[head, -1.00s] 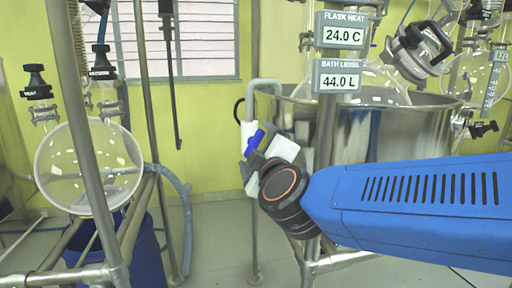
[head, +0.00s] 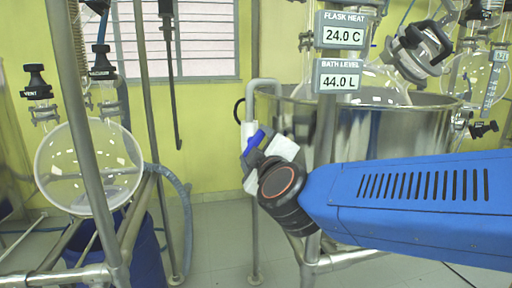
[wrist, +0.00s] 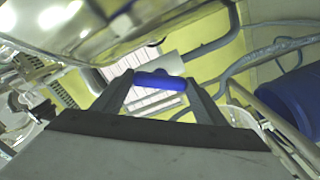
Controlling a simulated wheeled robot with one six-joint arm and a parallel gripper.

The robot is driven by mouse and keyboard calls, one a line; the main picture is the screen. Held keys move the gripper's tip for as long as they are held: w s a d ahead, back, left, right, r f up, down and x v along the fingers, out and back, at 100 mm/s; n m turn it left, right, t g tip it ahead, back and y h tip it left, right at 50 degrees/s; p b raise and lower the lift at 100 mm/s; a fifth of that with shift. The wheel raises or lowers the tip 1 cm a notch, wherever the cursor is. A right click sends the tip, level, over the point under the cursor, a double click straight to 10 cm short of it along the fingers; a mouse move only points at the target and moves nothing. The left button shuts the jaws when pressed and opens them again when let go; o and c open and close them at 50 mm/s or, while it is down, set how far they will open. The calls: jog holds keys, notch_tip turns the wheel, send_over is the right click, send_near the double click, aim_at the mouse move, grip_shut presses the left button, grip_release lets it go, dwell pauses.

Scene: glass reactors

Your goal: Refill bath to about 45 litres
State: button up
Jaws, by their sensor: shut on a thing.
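The steel bath (head: 400,135) stands at the right, with a glass flask (head: 378,85) in it. The bath level display (head: 339,80) on the post reads 44.0 L. A grey pipe (head: 262,84) bends over near the bath's left rim. A blue handle (head: 256,138) is beside this pipe, left of the bath. My gripper (head: 264,147) is shut on the blue handle. In the wrist view the blue handle (wrist: 160,80) lies crosswise between the two fingertips of my gripper (wrist: 160,87). No water stream can be made out, and the water surface is hidden.
The flask heat display (head: 341,35) above reads 24.0 C. A round glass vessel (head: 88,168) hangs in a metal frame at the left. A blue bin (head: 150,255) stands below it. A post stands close to my arm. The floor between the frames is partly clear.

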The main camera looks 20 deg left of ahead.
jog(key=m, duration=1.1)
jog(key=shift+f, duration=0.1)
dwell(0.6)
jog(key=o, duration=1.1)
jog(key=shift+c, duration=0.2)
jog(key=shift+s, duration=0.15)
jog(key=v, duration=1.7)
jog(key=shift+s, duration=0.1)
